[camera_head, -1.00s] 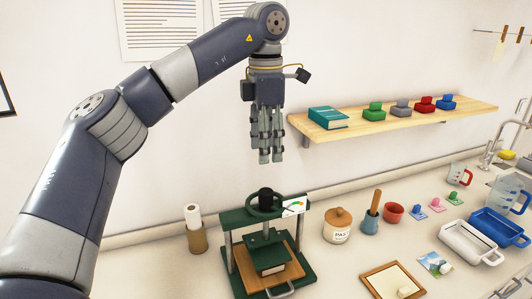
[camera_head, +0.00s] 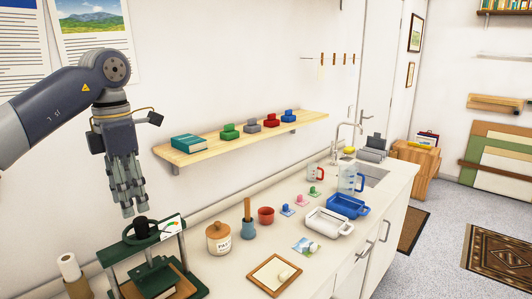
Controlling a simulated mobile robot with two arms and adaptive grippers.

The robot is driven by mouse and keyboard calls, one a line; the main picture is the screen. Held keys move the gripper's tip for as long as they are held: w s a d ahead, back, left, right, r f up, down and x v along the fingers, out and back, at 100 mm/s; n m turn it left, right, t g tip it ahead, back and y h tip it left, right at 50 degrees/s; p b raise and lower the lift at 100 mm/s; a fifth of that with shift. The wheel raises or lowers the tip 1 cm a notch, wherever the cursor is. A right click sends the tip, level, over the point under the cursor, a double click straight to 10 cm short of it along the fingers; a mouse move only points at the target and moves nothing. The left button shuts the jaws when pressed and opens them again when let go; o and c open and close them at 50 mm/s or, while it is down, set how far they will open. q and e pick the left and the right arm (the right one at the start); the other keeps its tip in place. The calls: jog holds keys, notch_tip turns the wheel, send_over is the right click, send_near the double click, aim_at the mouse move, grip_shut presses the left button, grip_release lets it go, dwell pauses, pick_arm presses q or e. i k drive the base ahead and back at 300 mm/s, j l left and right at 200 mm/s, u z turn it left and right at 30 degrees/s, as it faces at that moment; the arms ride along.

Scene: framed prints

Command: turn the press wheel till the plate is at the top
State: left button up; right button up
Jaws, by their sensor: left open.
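The dark green press (camera_head: 152,252) stands on the counter at the lower left, partly cut off by the bottom edge. Its wheel is at the top with a dark hub (camera_head: 141,227), beside a small white dial card (camera_head: 171,228). The green plate (camera_head: 152,277) is below the wheel, above a wooden bed. My left gripper (camera_head: 128,207) points down just above the wheel hub, open, with nothing between its fingers. Whether it touches the hub I cannot tell. My right gripper is out of view.
A lidded jar (camera_head: 219,239), a blue pot (camera_head: 249,229) and a red cup (camera_head: 266,216) stand right of the press. A wooden frame (camera_head: 274,275) lies in front. A shelf (camera_head: 250,139) with a book and colored blocks juts from the wall. White and blue trays sit farther right.

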aim_at(141, 224)
jog(key=k+l, duration=0.75)
jog(key=k, duration=0.3)
